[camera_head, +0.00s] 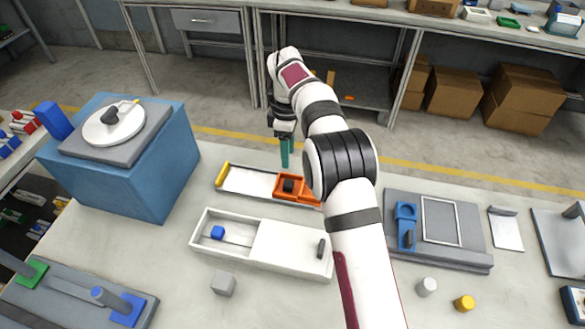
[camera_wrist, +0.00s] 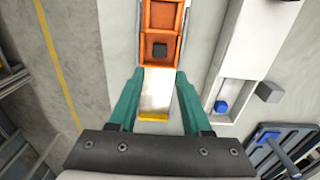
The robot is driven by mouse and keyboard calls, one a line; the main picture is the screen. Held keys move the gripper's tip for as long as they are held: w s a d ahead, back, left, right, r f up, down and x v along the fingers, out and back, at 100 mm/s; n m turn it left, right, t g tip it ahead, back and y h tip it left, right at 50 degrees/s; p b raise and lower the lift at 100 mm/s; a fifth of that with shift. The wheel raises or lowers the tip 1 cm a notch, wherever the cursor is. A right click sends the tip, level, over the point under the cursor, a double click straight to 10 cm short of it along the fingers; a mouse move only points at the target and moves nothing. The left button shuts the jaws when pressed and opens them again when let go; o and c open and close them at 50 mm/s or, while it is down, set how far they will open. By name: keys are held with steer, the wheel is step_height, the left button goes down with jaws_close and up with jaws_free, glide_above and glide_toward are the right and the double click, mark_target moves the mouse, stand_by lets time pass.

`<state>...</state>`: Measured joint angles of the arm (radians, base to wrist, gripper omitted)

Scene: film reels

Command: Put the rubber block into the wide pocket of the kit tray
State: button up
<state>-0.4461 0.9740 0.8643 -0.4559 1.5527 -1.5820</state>
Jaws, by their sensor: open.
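A small black block (camera_wrist: 160,50), which looks like the rubber block, sits in one pocket of an orange two-pocket tray (camera_wrist: 147,36). In the head view the black block (camera_head: 288,186) shows in the left part of the orange tray (camera_head: 310,192). I cannot tell which pocket is the wide one. My gripper (camera_head: 285,164) points down with teal fingers, above and behind the pale plate beside the orange tray. In the wrist view my gripper (camera_wrist: 158,76) is open and empty, its fingertips apart on either side of the plate. My arm hides the tray's right end.
The pale plate (camera_head: 248,181) has a yellow end bar (camera_head: 222,175). In front lies a white box (camera_head: 196,232) with a blue cube (camera_head: 217,232) inside. A grey cube (camera_head: 222,284) stands nearer. A blue pedestal (camera_head: 120,160) rises at left; a grey fixture (camera_head: 455,260) lies right.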

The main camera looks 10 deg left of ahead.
steer(key=s+d+r+m+y, duration=0.1)
steer(key=s+d+r+m, duration=1.15)
steer(key=s+d, duration=0.3)
steer(key=s+d+f+m, duration=0.2)
steer(key=s+m, duration=0.3)
steer(key=s, duration=0.5)
steer(key=s+d+f+m, duration=0.2)
steer(key=s+m, duration=0.4)
steer(key=s, duration=0.4)
steer(key=shift+s+d+y, duration=0.25)
steer(key=shift+s+y, duration=0.1)
steer(key=shift+y, duration=0.05)
